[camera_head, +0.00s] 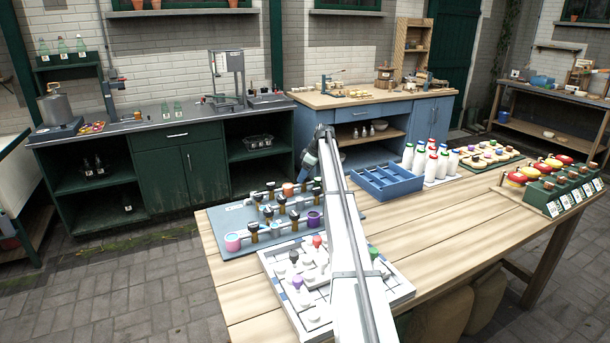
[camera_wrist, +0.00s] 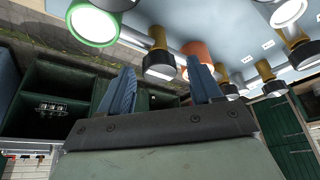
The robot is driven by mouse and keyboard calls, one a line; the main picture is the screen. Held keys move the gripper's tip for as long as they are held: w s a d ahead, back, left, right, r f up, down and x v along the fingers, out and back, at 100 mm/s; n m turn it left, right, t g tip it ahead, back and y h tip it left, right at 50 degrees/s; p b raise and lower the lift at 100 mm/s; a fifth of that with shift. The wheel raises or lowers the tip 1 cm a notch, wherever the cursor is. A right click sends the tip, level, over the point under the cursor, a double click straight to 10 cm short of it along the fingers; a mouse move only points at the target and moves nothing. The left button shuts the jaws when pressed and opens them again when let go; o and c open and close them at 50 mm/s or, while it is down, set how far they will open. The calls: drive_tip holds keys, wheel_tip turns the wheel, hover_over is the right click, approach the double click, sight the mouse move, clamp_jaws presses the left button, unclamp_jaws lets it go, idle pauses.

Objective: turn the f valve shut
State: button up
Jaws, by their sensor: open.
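A blue-grey valve board (camera_head: 350,212) lies on the wooden table, carrying several black-capped valves on brass stems, such as one valve (camera_head: 254,232), and pipes with coloured ends. No letter is legible, so I cannot tell which is the f valve. My gripper (camera_head: 307,168) is at the board's far side, partly hidden by my arm. In the wrist view my gripper (camera_wrist: 160,66) is open, with two blue fingers apart. A black-capped valve (camera_wrist: 159,62) and an orange pipe end (camera_wrist: 199,51) show around and beyond the fingertips. I cannot tell whether the fingers touch anything.
A white tray (camera_head: 402,291) of white pieces with coloured knobs lies at the table's near edge. A blue crate (camera_head: 388,184), white bottles (camera_head: 430,160) and red-topped items (camera_head: 552,165) stand to the right. The table's right middle is clear.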

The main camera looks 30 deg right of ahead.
drive_tip(key=c, duration=1)
drive_tip(key=shift+c, duration=0.2)
drive_tip(key=shift+m, duration=0.3)
drive_tip(key=m, duration=0.2)
drive_tip(key=m+t+h, duration=0.1)
drive_tip(key=m, duration=0.1)
drive_tip(key=shift+s+a+h, duration=0.15)
drive_tip(key=shift+a+h, duration=0.05)
drive_tip(key=shift+h, duration=0.1)
drive_tip(key=m+h, duration=0.1)
drive_tip(key=m, duration=0.4)
drive_tip(key=shift+a+h, duration=0.1)
drive_tip(key=shift+h, duration=0.3)
drive_tip(key=m+h, duration=0.1)
drive_tip(key=m, duration=0.3)
drive_tip(key=shift+a+h, duration=0.1)
drive_tip(key=shift+h, duration=0.3)
drive_tip(key=shift+m+g+h, duration=0.5)
drive_tip(key=shift+m, duration=1.6)
